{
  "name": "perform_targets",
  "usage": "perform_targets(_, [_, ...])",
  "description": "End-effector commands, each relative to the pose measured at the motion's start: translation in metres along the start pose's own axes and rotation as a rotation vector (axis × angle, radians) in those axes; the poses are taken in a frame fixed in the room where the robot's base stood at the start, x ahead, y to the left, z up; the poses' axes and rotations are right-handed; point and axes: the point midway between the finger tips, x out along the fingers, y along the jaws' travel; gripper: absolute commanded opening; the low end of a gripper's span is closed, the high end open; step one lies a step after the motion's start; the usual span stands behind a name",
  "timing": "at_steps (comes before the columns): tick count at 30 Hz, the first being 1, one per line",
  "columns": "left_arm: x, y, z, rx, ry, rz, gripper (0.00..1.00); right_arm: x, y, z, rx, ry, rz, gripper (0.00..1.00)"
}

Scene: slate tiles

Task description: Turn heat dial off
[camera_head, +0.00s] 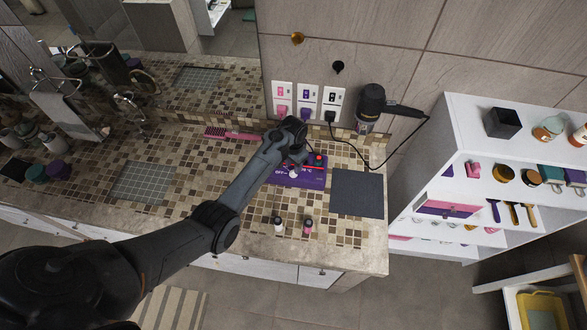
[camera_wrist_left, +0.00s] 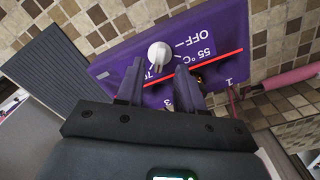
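The purple heater unit (camera_head: 313,182) lies on the tiled counter under my left arm. In the left wrist view its panel (camera_wrist_left: 215,30) reads OFF, 55 °C and 70, with a red line across it. The white heat dial (camera_wrist_left: 160,55) sits on this panel; I cannot tell its exact setting. It also shows in the head view (camera_head: 293,174). My left gripper (camera_wrist_left: 160,72) is open and empty. Its two fingers are apart, close to the dial's near side, with the dial just beyond the tips. Contact is not visible. My right gripper is not in view.
A dark slate mat (camera_head: 357,193) lies right of the heater. Two small bottles (camera_head: 293,228) stand near the counter's front edge. A pink brush (camera_head: 232,134) lies behind my arm. A hair dryer (camera_head: 372,103) hangs on the wall, its cord running nearby. White shelves (camera_head: 455,110) stand right.

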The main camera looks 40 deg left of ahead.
Motion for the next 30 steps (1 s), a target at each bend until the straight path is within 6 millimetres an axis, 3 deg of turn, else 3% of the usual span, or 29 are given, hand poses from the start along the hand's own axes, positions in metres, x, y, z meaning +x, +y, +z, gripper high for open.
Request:
perform_targets(7, [0.026,0.000,0.000,0.001,-0.001,0.000,0.37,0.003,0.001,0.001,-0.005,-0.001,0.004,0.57])
perform_targets(19, [0.032,0.000,0.000,0.000,0.001,0.000,0.37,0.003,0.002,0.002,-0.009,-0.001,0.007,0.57])
perform_targets(20, [0.032,0.000,0.000,0.000,0.001,0.000,0.36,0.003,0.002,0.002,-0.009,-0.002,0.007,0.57])
perform_targets(27, [0.032,0.000,0.000,0.000,0.001,0.000,0.00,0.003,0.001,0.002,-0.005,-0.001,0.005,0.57])
perform_targets(30, [0.032,0.000,0.000,0.000,0.001,0.000,0.00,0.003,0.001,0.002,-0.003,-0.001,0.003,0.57])
